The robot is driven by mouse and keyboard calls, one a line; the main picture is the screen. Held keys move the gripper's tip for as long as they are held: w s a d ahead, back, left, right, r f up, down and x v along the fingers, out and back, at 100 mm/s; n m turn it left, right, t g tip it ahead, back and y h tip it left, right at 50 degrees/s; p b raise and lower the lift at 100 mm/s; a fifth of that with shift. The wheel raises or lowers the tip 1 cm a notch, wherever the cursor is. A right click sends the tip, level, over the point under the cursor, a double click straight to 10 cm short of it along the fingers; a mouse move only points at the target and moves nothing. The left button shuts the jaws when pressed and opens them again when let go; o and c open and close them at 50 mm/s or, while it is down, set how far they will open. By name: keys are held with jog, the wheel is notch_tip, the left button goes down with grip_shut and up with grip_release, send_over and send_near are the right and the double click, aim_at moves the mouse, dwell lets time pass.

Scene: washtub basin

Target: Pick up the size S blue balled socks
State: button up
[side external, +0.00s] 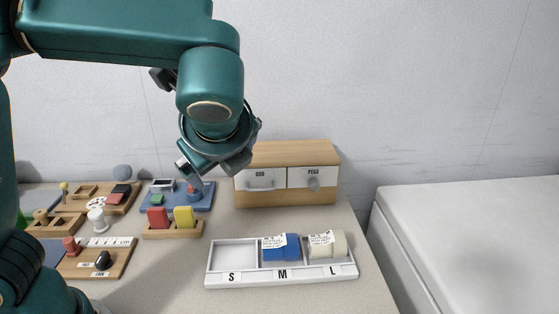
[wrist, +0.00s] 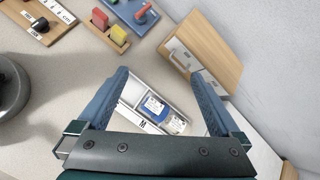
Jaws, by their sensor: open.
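The blue balled socks (side external: 289,250) sit in the M compartment of a white tray (side external: 220,281) marked S, M and L. They carry a white tag whose print is too small to read surely. The blue socks also show in the wrist view (wrist: 152,109), between my fingers in the picture. A cream bundle (side external: 330,250), also tagged, sits in the L compartment. The S compartment (side external: 232,254) is empty. My gripper (wrist: 161,74) is open and empty, with its two blue fingers spread wide. In the side view it hangs well above the table, behind and left of the tray.
A wooden drawer box (side external: 288,157) stands behind the tray. A wooden holder with red and yellow blocks (side external: 173,229) stands left of it, near a blue board (side external: 178,200). More wooden boards lie at far left. The table right of the tray is clear.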

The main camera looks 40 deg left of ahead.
aim_at(281, 247)
jog(key=w+d+m+t+y, duration=0.2)
jog(key=w+d+m+t, duration=0.25)
jog(key=d+m, duration=0.35)
jog(key=shift+g, duration=0.25)
jog(key=f, duration=1.8)
jog(key=shift+a, duration=0.2)
jog(key=shift+x, duration=2.5)
jog(key=c, duration=1.1)
jog(key=shift+r, duration=0.1)
